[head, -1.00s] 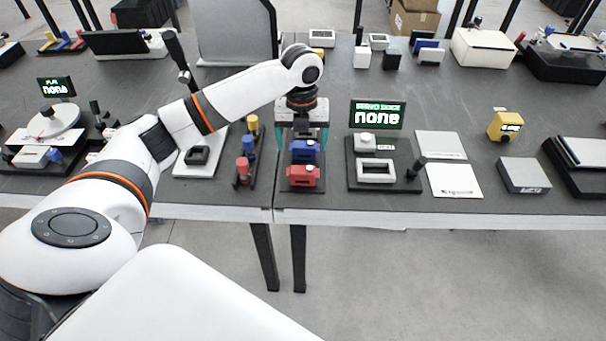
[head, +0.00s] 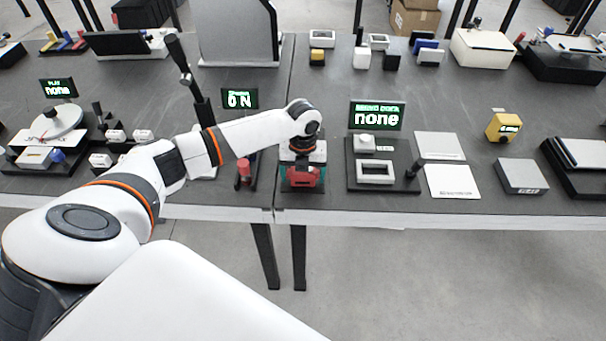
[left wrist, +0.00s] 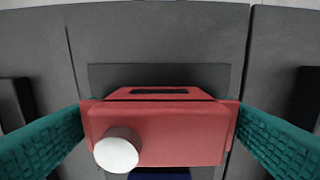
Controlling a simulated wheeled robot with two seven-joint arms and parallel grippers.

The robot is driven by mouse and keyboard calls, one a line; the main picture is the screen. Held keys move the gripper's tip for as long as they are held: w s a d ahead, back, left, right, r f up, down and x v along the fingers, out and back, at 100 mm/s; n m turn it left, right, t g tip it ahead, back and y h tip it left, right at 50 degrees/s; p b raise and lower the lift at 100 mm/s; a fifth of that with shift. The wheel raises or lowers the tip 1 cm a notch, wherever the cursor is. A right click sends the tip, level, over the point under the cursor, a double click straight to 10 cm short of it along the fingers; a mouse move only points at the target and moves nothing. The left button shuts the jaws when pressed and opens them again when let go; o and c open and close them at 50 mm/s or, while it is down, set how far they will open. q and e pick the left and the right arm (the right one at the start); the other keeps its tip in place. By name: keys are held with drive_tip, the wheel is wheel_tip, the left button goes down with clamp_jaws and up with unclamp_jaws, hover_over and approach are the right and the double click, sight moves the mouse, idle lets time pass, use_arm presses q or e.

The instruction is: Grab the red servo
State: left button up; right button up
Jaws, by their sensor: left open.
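The red servo (head: 300,176) sits on a small black base near the table's front edge in the head view. In the left wrist view the red servo (left wrist: 175,135) fills the middle, with a white round knob on its near left. My left gripper (head: 303,179) is directly over it, pointing down. Its teal fingers (left wrist: 160,117) stand at either side of the servo's body, close to its ends. The jaws are open; whether they touch the servo is unclear. A sliver of the blue servo (left wrist: 160,174) shows below the red one; my gripper hides it in the head view. My right gripper is out of view.
A red-topped post (head: 244,171) stands just left of my gripper. A black dock (head: 400,180) with white parts and a sign (head: 377,116) reading "none" stands to the right. White plates (head: 453,181) lie beyond it. The table's front edge (head: 420,214) is close.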

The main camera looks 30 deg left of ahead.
use_arm(q)
drive_tip(key=c, duration=0.8)
drive_tip(key=shift+o, duration=0.2)
